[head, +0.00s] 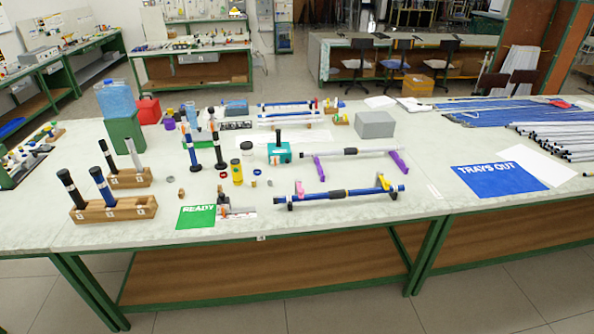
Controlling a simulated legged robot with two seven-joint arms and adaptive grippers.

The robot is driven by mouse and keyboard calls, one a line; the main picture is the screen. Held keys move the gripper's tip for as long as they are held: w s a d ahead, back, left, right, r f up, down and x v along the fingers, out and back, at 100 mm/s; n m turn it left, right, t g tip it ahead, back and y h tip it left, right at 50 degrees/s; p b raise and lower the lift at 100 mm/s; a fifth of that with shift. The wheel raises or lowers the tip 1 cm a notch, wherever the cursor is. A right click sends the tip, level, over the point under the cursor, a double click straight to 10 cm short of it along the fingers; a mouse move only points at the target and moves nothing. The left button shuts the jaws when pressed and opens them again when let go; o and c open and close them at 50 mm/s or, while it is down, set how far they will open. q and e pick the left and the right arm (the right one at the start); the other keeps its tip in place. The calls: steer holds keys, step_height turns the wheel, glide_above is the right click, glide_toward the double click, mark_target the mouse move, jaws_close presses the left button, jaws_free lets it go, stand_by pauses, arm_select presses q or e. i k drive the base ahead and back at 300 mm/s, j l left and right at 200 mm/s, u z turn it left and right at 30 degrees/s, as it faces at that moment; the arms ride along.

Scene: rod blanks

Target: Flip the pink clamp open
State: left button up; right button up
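The pink clamp (299,187) is a small piece near the left end of a blue rod (345,194) with a dark middle band. The rod rests across low dark supports near the front edge of the table, at the middle of the head view. The clamp appears to stand up at the rod; it is too small to tell whether it is open or closed. A yellow clamp (384,182) sits near the rod's right end. Neither of my grippers shows in the head view.
Behind the blue rod, a grey rod (360,152) rests on purple stands (398,161). A green READY card (196,217), bottles and wooden holders (117,208) with upright rods stand left. A blue TRAYS OUT sheet (499,178) lies right. Table space in front of the rod is clear.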

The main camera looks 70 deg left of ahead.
mark_target(301, 191)
steer(key=u, duration=1.85)
